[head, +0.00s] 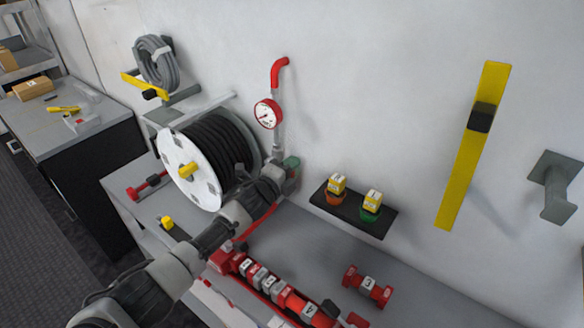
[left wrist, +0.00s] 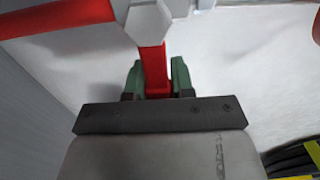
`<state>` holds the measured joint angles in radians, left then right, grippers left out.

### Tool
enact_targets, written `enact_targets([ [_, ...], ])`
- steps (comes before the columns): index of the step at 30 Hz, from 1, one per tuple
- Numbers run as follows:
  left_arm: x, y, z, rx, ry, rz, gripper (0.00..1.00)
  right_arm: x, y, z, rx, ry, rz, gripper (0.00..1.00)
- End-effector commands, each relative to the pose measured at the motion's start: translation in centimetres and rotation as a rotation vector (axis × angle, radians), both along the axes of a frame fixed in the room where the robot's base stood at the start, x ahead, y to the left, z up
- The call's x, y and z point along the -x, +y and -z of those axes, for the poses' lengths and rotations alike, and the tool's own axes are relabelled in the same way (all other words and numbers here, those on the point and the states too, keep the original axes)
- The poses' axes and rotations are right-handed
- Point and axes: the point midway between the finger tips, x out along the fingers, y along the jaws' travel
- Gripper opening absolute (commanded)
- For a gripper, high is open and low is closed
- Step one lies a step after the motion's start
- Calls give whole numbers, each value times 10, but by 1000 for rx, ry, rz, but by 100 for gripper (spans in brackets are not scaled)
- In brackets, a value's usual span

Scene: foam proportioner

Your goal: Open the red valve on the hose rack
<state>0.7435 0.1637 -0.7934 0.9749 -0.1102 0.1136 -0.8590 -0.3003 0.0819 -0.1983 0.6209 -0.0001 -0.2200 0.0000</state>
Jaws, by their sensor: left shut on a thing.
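The red valve's lever (left wrist: 153,62) shows in the left wrist view, running down from a pale grey hexagonal fitting (left wrist: 148,22) between green fingertips. My left gripper (left wrist: 156,82) is shut on this lever. In the head view, my left gripper (head: 291,166) reaches to the lower end of the grey pipe under the red-rimmed gauge (head: 267,114). There the lever is hidden or too small to make out. A red pipe (left wrist: 60,17) runs to the left from the fitting in the wrist view. My right gripper is not in view.
A hose reel with a white disc (head: 185,150) stands close to the left of my gripper. A black shelf (head: 355,214) with two yellow-topped items is on the wall to the right. A red manifold (head: 275,287) lies on the grey bench below my arm.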

Motion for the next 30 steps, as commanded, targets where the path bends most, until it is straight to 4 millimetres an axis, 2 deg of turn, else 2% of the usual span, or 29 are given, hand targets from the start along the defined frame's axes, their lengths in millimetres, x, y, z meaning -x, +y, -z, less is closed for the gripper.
enact_targets([
  [14, 0, 0, -4, 48, 34, 0, 0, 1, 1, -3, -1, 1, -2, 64],
  [30, -3, 5, -27, 360, 243, -1, 0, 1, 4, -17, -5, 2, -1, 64],
])
